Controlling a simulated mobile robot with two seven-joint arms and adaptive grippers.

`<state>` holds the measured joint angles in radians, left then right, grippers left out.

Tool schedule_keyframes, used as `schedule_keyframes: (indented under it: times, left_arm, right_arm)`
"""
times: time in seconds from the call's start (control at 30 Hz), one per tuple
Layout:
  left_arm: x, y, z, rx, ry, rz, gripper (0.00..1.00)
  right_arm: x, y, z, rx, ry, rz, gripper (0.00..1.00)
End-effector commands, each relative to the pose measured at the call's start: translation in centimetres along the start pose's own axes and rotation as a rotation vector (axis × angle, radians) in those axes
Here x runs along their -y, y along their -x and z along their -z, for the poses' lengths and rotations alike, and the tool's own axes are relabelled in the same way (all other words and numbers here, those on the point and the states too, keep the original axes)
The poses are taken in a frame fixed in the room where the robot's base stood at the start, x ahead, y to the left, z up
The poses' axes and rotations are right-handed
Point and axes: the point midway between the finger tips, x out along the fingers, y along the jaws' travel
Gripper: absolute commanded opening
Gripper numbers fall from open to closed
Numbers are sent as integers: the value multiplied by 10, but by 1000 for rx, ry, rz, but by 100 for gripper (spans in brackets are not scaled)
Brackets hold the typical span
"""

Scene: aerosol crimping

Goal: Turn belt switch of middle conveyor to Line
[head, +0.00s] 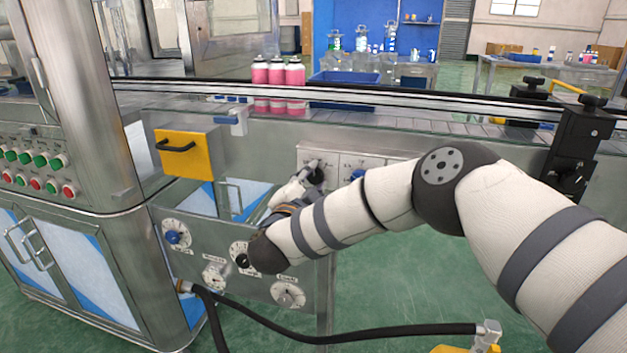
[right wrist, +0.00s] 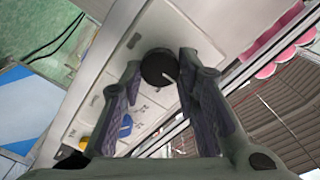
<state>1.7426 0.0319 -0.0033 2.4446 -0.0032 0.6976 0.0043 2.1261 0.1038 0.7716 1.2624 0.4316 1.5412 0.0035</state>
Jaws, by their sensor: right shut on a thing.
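A switch panel (head: 343,160) with pale label plates is on the front of the conveyor, partly hidden by my right arm. My right gripper (head: 314,174) is at its left part, shut on a black knob (head: 318,176). In the right wrist view, the fingers of the gripper (right wrist: 162,62) stand on either side of this round black knob (right wrist: 158,66), and a short white mark shows on its face. A blue knob (right wrist: 125,125) sits further along the same panel, and it also shows in the head view (head: 357,175). The label text is too small to read. My left gripper is not in view.
The conveyor (head: 420,122) runs across behind the panel, with several pink bottles (head: 276,75) on it. A yellow box (head: 183,153) with a black handle is to the left. A lower panel (head: 205,245) with dials lies under my arm. A black hose (head: 380,335) runs below.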

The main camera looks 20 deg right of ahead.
Motion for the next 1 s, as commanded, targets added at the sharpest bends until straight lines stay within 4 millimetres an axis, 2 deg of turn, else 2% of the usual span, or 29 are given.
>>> schedule_keyframes:
  times: [0.1,0.13,0.2,0.47,0.57,0.9,1.0]
  left_arm:
    - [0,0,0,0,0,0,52]
    - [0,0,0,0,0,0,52]
    - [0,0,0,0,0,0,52]
    - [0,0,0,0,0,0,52]
    - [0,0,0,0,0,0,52]
    - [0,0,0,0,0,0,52]
    - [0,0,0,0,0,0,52]
  right_arm:
    - [0,1,-1,3,1,0,1]
    - [0,1,-1,3,2,0,36]
    - [0,0,-1,3,2,0,49]
    - [0,0,0,1,2,0,49]
    - [0,8,-1,4,2,1,49]
    - [0,94,-1,6,3,1,49]
    - [0,111,-1,5,3,1,49]
